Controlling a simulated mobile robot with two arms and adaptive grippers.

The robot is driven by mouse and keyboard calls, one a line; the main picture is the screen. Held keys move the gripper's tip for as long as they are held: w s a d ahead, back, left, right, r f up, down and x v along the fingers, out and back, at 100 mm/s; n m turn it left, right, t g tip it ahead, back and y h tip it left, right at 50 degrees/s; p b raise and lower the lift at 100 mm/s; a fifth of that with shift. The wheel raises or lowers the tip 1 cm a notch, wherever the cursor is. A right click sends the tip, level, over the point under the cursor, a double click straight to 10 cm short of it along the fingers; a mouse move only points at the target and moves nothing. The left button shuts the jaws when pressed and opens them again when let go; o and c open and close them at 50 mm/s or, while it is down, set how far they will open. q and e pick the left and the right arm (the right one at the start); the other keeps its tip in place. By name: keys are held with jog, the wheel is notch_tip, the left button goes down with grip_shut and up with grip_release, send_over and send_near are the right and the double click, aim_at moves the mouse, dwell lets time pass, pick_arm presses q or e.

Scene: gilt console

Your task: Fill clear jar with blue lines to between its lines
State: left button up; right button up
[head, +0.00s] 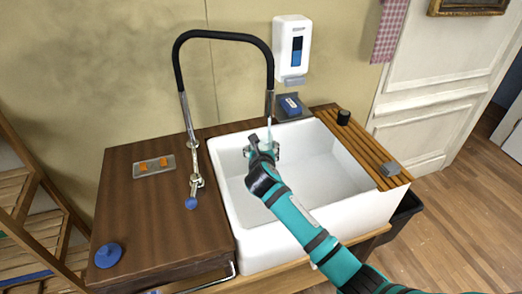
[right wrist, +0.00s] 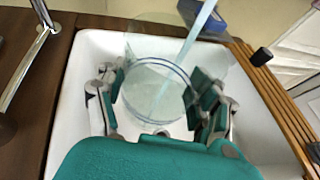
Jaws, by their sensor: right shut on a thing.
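The clear jar with blue lines (right wrist: 158,98) is between the fingers of my right gripper (right wrist: 157,84), which is shut on it over the sink. Thin blue rings show around the jar. A pale blue water stream (right wrist: 198,32) comes down into the jar's mouth in the right wrist view; in the head view it falls from the tap spout (head: 269,103). The water level against the lines cannot be told. In the head view my right gripper (head: 262,152) largely hides the jar. My left gripper is not in view.
The white sink (head: 316,150) surrounds the jar, with free room to its right. The black-hosed tap (head: 222,36) has a lever with a blue knob (head: 191,203). A blue sponge (head: 290,104) lies behind the sink. A blue disc (head: 108,255) lies on the left counter.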

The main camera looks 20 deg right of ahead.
jog(key=shift+r, duration=0.1)
jog(key=shift+w+d, duration=0.75)
jog(key=shift+w, duration=0.2)
jog(key=w+d, duration=0.1)
jog(key=w, duration=0.1)
jog(key=w+d, duration=0.2)
dwell(5.0)
jog(key=shift+s+a+r+p, duration=0.15)
jog(key=shift+s+p, duration=0.1)
jog(key=shift+p, duration=0.3)
jog(key=s+a+p, duration=0.4)
jog(key=s, duration=0.1)
jog(key=shift+p, duration=0.3)
jog(key=shift+s+a, duration=0.1)
jog(key=shift+s, duration=0.1)
